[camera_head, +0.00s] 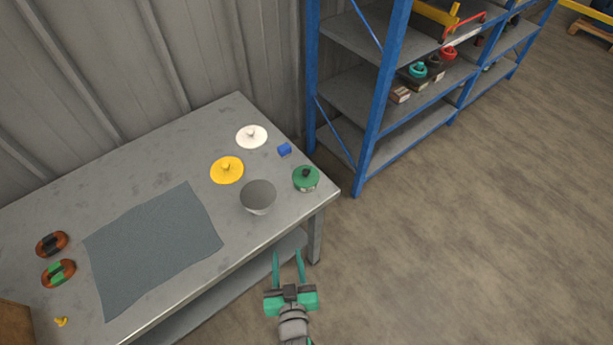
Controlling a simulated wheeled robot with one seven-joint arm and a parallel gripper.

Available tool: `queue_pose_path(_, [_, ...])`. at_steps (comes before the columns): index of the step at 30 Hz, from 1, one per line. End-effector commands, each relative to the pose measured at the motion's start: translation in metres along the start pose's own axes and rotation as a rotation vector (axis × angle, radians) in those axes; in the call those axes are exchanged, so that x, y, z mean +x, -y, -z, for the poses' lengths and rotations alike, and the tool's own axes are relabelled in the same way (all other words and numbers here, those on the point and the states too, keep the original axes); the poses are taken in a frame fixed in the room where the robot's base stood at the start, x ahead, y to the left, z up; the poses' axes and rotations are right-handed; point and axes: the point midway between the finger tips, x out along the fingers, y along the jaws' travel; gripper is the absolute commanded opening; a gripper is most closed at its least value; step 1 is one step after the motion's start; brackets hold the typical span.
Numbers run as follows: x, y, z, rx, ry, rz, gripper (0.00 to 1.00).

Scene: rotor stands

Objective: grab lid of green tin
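The green tin (306,183) stands near the right front corner of the grey table. Its lid (306,174) is on top and has a dark knob. My gripper (287,254) is low in the picture, in front of the table's front edge and apart from the tin. Its two teal fingers are spread with nothing visible between them. The tin is farther up the picture, slightly right of the fingertips.
A grey bowl (258,197) is left of the tin, with a blue block (284,150) behind it. Yellow (227,170) and white (251,136) knobbed discs lie nearby. A grey cloth (153,248) covers mid-table. A blue-framed shelf (378,110) stands right of the table.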

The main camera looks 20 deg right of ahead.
Motion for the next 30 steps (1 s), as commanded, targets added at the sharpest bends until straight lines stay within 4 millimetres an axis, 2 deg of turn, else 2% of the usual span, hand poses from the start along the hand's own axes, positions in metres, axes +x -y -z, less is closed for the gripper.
queue_pose_path(1, [0.021, -0.003, 0.01, 0.007, -0.004, -0.017, 0.4])
queue_pose_path(6, [0.078, -0.02, 0.038, 0.026, 0.011, -0.086, 0.4])
queue_pose_path(12, [0.129, -0.046, 0.077, 0.059, 0.024, -0.171, 0.4])
queue_pose_path(15, [0.144, -0.056, 0.091, 0.072, 0.03, -0.202, 0.4])
queue_pose_path(19, [0.155, -0.064, 0.103, 0.083, 0.033, -0.226, 0.4])
queue_pose_path(23, [0.166, -0.071, 0.106, 0.088, 0.035, -0.239, 0.4])
queue_pose_path(30, [0.2, -0.083, 0.104, 0.09, 0.035, -0.243, 0.4])
